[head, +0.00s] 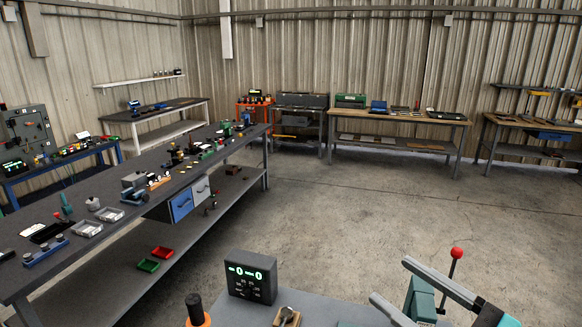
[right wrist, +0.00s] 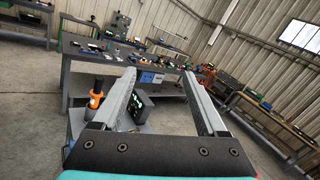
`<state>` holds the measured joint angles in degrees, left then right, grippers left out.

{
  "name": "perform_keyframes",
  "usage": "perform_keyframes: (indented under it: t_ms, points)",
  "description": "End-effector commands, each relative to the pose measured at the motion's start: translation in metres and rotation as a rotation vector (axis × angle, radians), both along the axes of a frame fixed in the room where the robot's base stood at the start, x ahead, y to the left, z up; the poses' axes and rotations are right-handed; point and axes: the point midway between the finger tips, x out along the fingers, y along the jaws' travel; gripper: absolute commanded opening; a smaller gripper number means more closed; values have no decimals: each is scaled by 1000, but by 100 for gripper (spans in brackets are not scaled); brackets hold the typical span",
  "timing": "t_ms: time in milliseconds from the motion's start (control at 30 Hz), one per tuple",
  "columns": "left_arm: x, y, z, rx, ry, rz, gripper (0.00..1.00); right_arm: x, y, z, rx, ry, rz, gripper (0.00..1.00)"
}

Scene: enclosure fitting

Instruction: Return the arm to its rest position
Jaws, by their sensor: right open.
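My right gripper (head: 392,287) shows at the lower right of the head view, its two grey fingers spread apart above a small grey table. Nothing is between the fingers. In the right wrist view the right gripper (right wrist: 160,80) is also open and empty, its fingers pointing out over the shop floor and benches. My left gripper is in neither view.
The grey table (head: 345,312) in front holds a dark box with a green display (head: 252,276), an orange-and-black tool (head: 195,312) and a red-knobbed lever (head: 456,254) close by my right gripper. A long workbench (head: 100,240) stands left. Open floor (head: 370,215) lies beyond.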

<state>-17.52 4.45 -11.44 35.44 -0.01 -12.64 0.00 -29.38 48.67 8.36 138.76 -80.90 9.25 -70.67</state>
Motion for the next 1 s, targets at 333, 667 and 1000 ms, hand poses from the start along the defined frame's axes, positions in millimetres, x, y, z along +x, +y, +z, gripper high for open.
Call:
perform_keyframes:
  t_ms: [333, 667, 1000]
  points:
    - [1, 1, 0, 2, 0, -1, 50, 19, -104, -19, 1332, 351, -460, 75]
    - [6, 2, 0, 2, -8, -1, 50, -41, -118, -176, 2439, 653, -1052, 75]
    - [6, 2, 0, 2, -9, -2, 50, -134, -24, -260, -2283, -642, 1359, 75]
